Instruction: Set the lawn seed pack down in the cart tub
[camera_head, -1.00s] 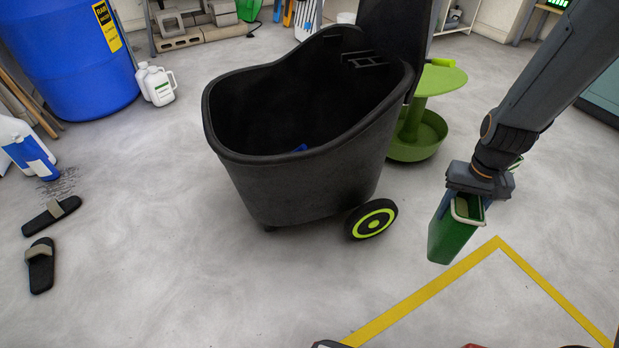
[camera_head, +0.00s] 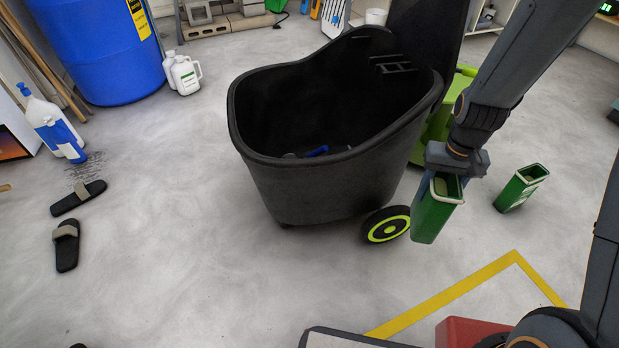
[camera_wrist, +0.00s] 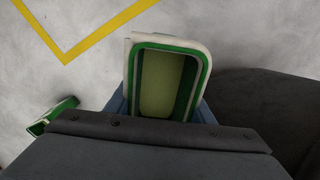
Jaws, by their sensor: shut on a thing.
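The lawn seed pack (camera_head: 436,216) is a green box with a pale rim. My gripper (camera_head: 452,180) is shut on it and holds it upright, just right of the cart tub. The pack also fills the middle of the wrist view (camera_wrist: 170,80), its pale top facing the camera. The cart tub (camera_head: 320,185) is a deep black bin with a wheel at its lower right. A blue item (camera_head: 317,151) and something grey show inside it; the rest of its floor is dark or hidden.
Black slides (camera_head: 66,246), white bottles (camera_head: 184,75) and a blue barrel (camera_head: 95,50) are at left. Yellow tape (camera_head: 450,295) marks the front floor.

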